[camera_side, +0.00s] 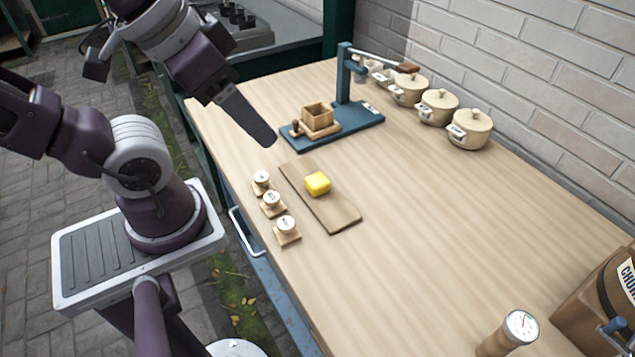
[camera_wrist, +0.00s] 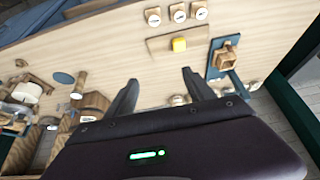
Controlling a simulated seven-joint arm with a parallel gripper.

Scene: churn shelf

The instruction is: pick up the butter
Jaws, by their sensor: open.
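The butter (camera_side: 317,183) is a small yellow block on a flat wooden board (camera_side: 335,213) on the table. It also shows in the wrist view as a yellow block (camera_wrist: 179,44) on the board (camera_wrist: 160,46), beyond my fingertips. My gripper (camera_side: 262,135) is above the table, up and to the left of the butter in the side view, apart from it. In the wrist view my gripper (camera_wrist: 160,76) has its two dark fingers spread with nothing between them.
Several small round-topped stamps (camera_side: 271,198) stand left of the board. A blue press (camera_side: 345,120) with a wooden box (camera_side: 317,117) stands behind it. Lidded pots (camera_side: 438,106) line the wall. A dial gauge (camera_side: 520,326) and a churn (camera_side: 600,305) stand front right. The table's middle is clear.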

